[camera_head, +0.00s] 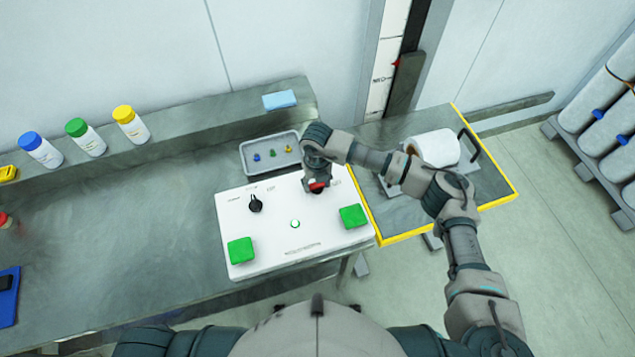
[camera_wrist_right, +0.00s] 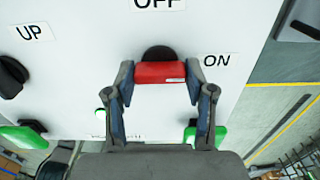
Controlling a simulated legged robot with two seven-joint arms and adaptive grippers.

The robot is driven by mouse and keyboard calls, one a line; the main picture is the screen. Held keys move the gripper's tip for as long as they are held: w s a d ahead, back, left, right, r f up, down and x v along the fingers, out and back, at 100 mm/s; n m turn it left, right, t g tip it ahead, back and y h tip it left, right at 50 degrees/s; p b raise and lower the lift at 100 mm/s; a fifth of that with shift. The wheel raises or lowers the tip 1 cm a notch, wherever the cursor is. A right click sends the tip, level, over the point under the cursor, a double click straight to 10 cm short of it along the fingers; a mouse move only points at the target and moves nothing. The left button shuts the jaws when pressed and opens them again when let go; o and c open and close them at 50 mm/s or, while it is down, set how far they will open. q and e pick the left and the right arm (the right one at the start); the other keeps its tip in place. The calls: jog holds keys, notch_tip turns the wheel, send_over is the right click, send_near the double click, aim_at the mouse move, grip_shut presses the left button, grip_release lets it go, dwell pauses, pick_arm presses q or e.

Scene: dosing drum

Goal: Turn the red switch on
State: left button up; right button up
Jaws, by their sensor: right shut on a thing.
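The red switch (camera_wrist_right: 160,72) is a red bar handle on a black round base on the white control panel (camera_head: 240,208). In the right wrist view the bar lies crosswise, with the OFF label above it and the ON label (camera_wrist_right: 216,61) to its right. My right gripper (camera_wrist_right: 163,88) has its fingers at the two ends of the red bar and is shut on it. In the head view my right gripper (camera_head: 317,184) hides most of the switch, with only a bit of red showing. My left gripper is not in view.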

jog(key=shift+w+r, duration=0.25)
jog(key=shift+r, duration=0.05)
jog(key=o, duration=1)
jog(key=shift+o, duration=0.8)
jog(key=shift+f, duration=0.1)
jog(key=shift+s+a+f, duration=0.1)
notch_tip(320, 180, up, 12)
jog(key=shift+f, duration=0.1)
